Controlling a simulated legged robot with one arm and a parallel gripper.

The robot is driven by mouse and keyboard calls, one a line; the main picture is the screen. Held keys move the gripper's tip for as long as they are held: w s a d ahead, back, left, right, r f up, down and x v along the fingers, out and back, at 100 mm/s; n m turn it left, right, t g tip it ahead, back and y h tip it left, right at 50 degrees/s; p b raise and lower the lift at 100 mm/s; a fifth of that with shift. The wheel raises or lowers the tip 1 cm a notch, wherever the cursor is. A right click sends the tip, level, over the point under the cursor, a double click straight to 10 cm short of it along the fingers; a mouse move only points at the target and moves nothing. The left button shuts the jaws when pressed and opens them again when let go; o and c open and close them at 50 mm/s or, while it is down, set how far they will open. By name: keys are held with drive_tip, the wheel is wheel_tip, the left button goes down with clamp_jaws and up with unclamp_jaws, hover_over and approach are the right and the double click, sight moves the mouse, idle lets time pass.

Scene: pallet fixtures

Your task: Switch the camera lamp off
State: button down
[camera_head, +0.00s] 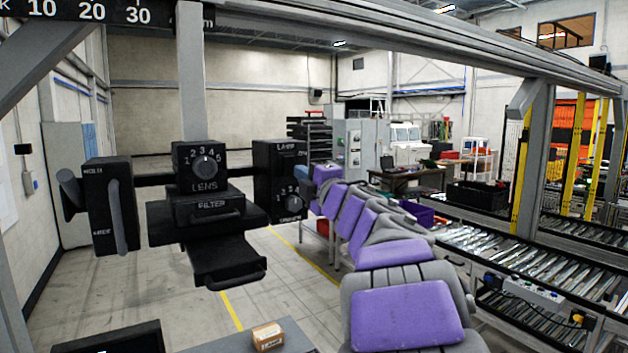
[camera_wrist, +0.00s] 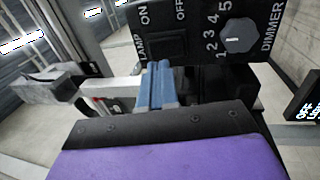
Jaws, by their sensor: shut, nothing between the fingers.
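The black lamp box (camera_head: 275,165) hangs at the right of the camera fixture in the head view. In the wrist view its panel shows LAMP, ON and OFF lettering around a dark rectangular switch (camera_wrist: 168,46). I cannot tell which way the switch is set. My gripper (camera_wrist: 160,68) shows as two blue fingers pressed together, shut and empty. The fingertips appear just below the switch; I cannot tell whether they touch the panel.
Left of the lamp box are a LENS knob unit (camera_head: 203,166), a FILTER drawer (camera_head: 212,204) and a black box with handles (camera_head: 110,205). A small carton (camera_head: 267,335) sits on a grey surface at bottom. Roller conveyors (camera_head: 515,255) stand right. Floor is open behind.

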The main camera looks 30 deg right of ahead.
sight(288, 161)
drive_tip(key=shift+w+r+p, duration=0.2)
drive_tip(key=shift+w+r, duration=0.05)
drive_tip(key=shift+w, duration=0.9)
drive_tip(key=shift+w+r+p, duration=0.2)
drive_tip(key=shift+w, duration=0.9)
drive_tip(key=shift+w+a+r+p, duration=0.1)
drive_tip(key=shift+r+p, duration=0.15)
drive_tip(key=shift+p, duration=0.1)
drive_tip(key=shift+a, duration=0.1)
